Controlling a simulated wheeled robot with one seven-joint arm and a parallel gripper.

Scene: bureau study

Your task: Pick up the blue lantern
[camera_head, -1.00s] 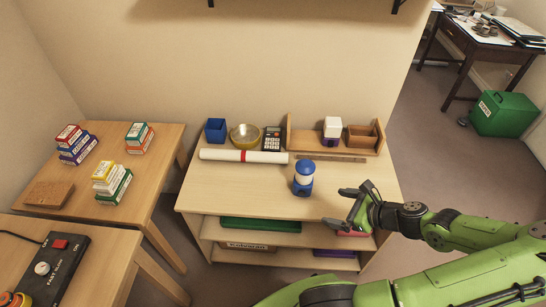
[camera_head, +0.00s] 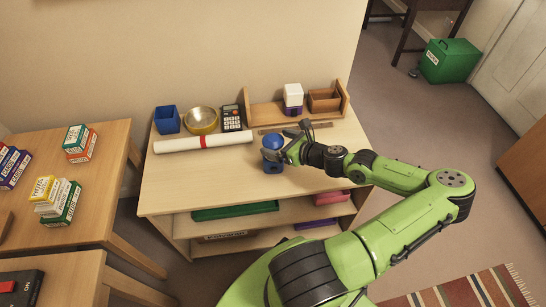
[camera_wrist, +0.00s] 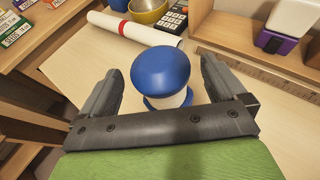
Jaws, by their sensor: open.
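The blue lantern (camera_head: 273,143) stands upright on the top of the wooden shelf unit, near its front right. It has a blue domed cap, a pale middle and a blue base. In the wrist view the lantern (camera_wrist: 160,72) is between the two dark fingers of my gripper (camera_wrist: 163,88), with a gap on each side. My gripper (camera_head: 292,146) is open, at the lantern's right side in the head view. One finger hides part of the lantern's middle there. The wrist view hides the lower base behind the gripper's palm.
Behind the lantern lie a white rolled paper (camera_head: 204,142), a wooden ruler (camera_head: 295,127) and a wooden organiser (camera_head: 264,113) with a white and purple box (camera_head: 293,95). The shelf top's left front (camera_head: 190,182) is clear.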

